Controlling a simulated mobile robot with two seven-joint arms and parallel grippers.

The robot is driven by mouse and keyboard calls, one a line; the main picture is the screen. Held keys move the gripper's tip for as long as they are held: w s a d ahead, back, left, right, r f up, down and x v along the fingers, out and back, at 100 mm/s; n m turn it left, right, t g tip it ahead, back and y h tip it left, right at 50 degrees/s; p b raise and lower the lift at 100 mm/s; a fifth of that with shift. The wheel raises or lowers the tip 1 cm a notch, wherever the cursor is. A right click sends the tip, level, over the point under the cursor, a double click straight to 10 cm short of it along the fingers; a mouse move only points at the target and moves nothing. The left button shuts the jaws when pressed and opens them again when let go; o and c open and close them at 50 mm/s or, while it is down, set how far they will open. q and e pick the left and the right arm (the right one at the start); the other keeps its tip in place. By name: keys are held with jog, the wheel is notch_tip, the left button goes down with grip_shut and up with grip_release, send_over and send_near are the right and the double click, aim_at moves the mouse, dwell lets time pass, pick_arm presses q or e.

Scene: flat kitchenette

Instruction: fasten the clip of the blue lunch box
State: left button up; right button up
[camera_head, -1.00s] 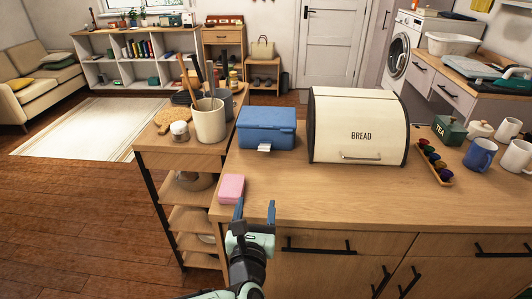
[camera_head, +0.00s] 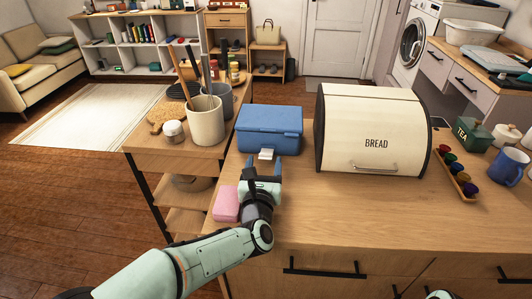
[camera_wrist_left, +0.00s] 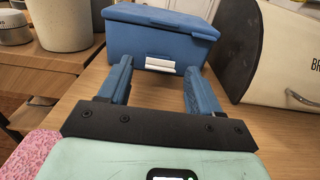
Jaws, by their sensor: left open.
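The blue lunch box (camera_head: 270,128) stands on the wooden counter with its lid down. It also shows ahead in the left wrist view (camera_wrist_left: 165,32). Its white clip (camera_head: 266,154) is at the middle of the front and sticks outward from the box; in the left wrist view the clip (camera_wrist_left: 160,63) shows between my finger tips. My left gripper (camera_head: 264,165) is open and empty, just in front of the box, its blue fingers pointing at the clip, one to each side. I cannot tell whether they touch the box. My right gripper is not in view.
A pink block (camera_head: 226,204) lies close left of my left gripper. A cream bread bin (camera_head: 366,132) stands right of the box. A utensil crock (camera_head: 206,122) stands to the left on a lower wooden unit. The counter in front of the bread bin is clear.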

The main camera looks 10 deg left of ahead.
aim_at(266, 155)
pick_arm(q)
jog(key=shift+w, duration=2.35)
jog(key=shift+r, duration=0.1)
grip_shut()
